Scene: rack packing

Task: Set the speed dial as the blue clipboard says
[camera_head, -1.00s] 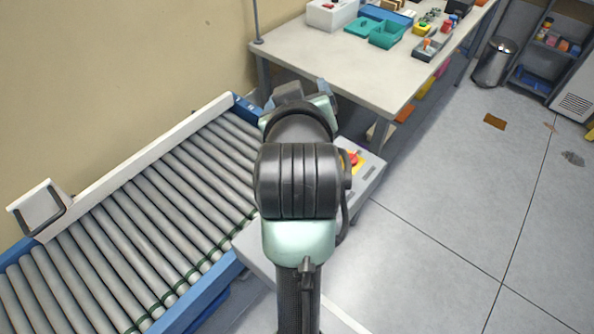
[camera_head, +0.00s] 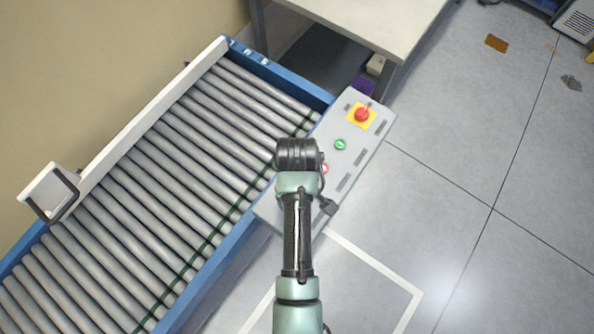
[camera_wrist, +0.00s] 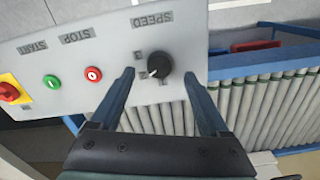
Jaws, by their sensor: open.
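The speed dial (camera_wrist: 160,64) is a round black knob with a white mark at its lower left in the wrist view. Small number plates sit around it, too small to read surely, under a SPEED label (camera_wrist: 152,20). My gripper (camera_wrist: 158,74) is open, with one blue finger on each side of the dial in the picture. I cannot tell whether the fingers touch it. The grey control panel (camera_head: 373,141) is in the head view; there my arm hides the dial. No blue clipboard shows in either current view.
A red emergency stop on yellow (camera_head: 361,115), a green button (camera_head: 340,144) and a red button (camera_head: 323,168) sit along the panel. A roller conveyor (camera_head: 170,160) lies left of it. A table (camera_head: 380,25) stands behind.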

